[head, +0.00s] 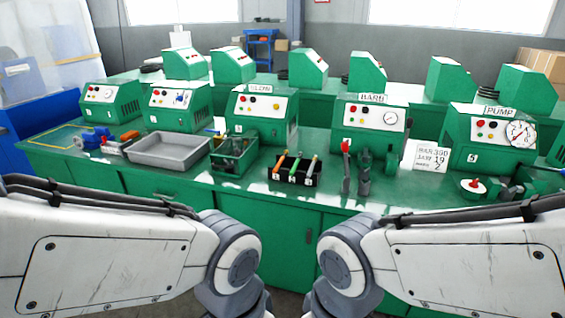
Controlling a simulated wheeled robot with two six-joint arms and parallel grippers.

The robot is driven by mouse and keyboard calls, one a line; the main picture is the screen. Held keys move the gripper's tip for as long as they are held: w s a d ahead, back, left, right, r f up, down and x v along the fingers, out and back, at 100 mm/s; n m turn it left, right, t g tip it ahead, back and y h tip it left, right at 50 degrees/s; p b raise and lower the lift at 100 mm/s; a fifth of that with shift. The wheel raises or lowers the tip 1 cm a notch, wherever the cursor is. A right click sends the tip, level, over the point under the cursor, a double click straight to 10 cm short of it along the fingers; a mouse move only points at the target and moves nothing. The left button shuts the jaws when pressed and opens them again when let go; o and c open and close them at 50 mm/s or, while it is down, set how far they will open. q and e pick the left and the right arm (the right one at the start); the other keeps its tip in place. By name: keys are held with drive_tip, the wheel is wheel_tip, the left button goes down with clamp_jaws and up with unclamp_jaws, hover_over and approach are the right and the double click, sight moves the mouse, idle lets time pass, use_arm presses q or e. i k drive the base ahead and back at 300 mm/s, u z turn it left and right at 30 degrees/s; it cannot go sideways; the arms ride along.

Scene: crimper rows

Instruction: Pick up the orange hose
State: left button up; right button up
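A black rack (272,175) with white labels stands on the green bench, near its front edge at the middle. Several slim coloured pieces stand tilted in it. My two arms reach in from the lower left and lower right. Both grippers are below the picture, so neither shows.
Left of the rack are a green open crate (228,167) and a grey tray (165,158). Right of it stand a red-handled tool (346,170) and a white sign (427,157). Green machines (263,115) line the back. The bench front edge lies before my arms.

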sight(284, 155)
drive_tip(key=z, duration=0.7)
drive_tip(key=i, duration=2.1)
drive_tip(key=u, duration=0.85)
